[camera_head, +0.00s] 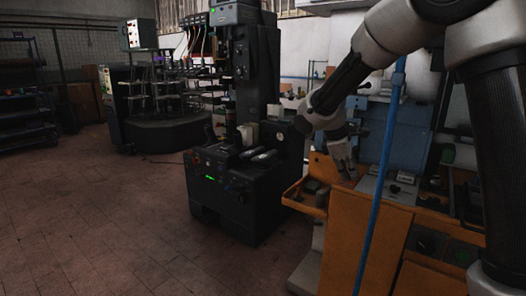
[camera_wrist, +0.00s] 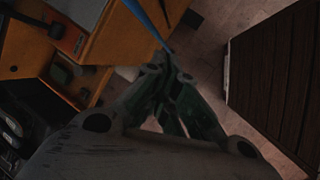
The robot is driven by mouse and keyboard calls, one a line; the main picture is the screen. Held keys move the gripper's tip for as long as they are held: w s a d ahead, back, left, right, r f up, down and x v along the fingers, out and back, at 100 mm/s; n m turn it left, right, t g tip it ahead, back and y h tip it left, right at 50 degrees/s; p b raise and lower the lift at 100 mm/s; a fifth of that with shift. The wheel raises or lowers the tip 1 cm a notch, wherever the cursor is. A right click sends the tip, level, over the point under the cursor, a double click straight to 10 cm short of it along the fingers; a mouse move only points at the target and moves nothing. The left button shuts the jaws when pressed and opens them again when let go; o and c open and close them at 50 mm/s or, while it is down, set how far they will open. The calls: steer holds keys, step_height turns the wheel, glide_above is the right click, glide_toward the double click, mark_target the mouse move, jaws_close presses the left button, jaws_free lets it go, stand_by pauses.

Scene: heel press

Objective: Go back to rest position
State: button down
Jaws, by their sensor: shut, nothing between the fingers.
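My gripper (camera_head: 344,166) hangs from my arm, pointing down above the orange workbench (camera_head: 345,240) on the right of the head view. Its fingers look closed together, with nothing seen between them. In the wrist view my gripper (camera_wrist: 172,88) fills the middle, its fingers meeting near a blue pole (camera_wrist: 147,22). The orange bench (camera_wrist: 118,38) lies beyond it at the upper left. I cannot tell the exact gap between the gripper and the bench.
A blue pole (camera_head: 382,165) stands upright before the bench. A black press machine (camera_head: 240,195) with a green light stands left of it. A dark slatted surface (camera_wrist: 285,75) is at the wrist view's right. Tiled floor (camera_head: 95,220) is clear at left.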

steer(key=s+d+r+m+t+y, duration=0.1)
steer(key=s+d+r+m, duration=0.1)
steer(key=s, duration=0.8)
steer(key=s+d+r+m+t+y, duration=0.1)
steer(key=s+d+r+m+y, duration=0.1)
steer(key=s+d+m, duration=0.3)
steer(key=s+d+r+m+y, duration=0.1)
steer(key=s+d+r+m, duration=0.2)
steer(key=s, duration=1.1)
steer(key=r+m, duration=0.1)
steer(key=m, duration=0.2)
steer(key=shift+s+d+m+t+y, duration=0.3)
steer(key=shift+d+m+t+y, duration=0.1)
